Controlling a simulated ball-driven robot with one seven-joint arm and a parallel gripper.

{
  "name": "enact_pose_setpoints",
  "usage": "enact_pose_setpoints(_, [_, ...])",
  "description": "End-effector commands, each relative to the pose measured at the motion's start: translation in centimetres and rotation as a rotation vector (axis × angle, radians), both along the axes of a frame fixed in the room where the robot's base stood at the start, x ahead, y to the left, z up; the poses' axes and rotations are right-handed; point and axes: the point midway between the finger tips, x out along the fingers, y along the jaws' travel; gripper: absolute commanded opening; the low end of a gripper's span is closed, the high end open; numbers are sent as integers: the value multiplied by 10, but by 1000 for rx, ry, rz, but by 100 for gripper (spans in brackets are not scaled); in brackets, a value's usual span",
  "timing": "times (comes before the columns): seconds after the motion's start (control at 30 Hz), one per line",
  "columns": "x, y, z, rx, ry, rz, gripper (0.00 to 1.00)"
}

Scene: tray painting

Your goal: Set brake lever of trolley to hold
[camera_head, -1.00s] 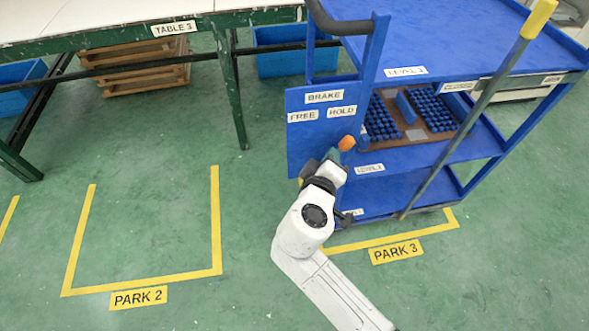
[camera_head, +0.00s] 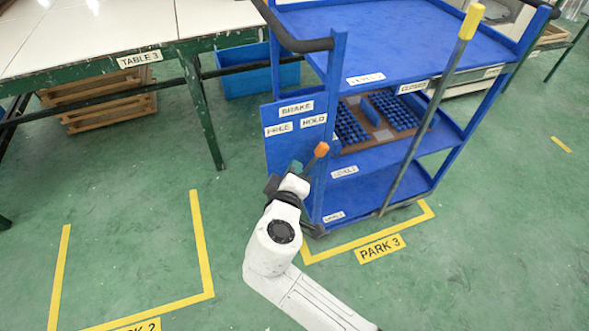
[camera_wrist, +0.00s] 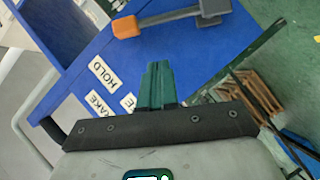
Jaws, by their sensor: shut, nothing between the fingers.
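The blue trolley (camera_head: 378,65) stands at PARK 3. Its side panel (camera_head: 288,150) carries the labels BRAKE, FREE on the left and HOLD (camera_head: 313,120) on the right. The brake lever's orange knob (camera_head: 321,149) shows below HOLD, near the panel's right edge. In the wrist view the lever (camera_wrist: 170,15) runs from a grey pivot to its orange end, which points to the HOLD side. My gripper (camera_head: 297,168) is left of and below the knob and hides part of the lever. Its green fingers (camera_wrist: 158,85) are shut and empty, apart from the lever in the wrist view.
A grey pole with a yellow top (camera_head: 470,22) leans at the trolley's front. Table 3 (camera_head: 170,50) stands at the left, with wooden pallets (camera_head: 100,103) and a blue bin (camera_head: 258,75) beneath. The green floor around the PARK 2 marking is clear.

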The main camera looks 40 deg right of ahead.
Motion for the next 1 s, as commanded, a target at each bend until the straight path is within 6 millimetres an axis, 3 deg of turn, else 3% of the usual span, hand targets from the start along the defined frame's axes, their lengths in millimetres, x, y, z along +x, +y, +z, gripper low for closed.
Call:
enact_pose_setpoints(0.5, [-50, 55, 21, 0, 2, 0, 0])
enact_pose_setpoints(1.0, [-54, 58, 22, 0, 1, -3, 0])
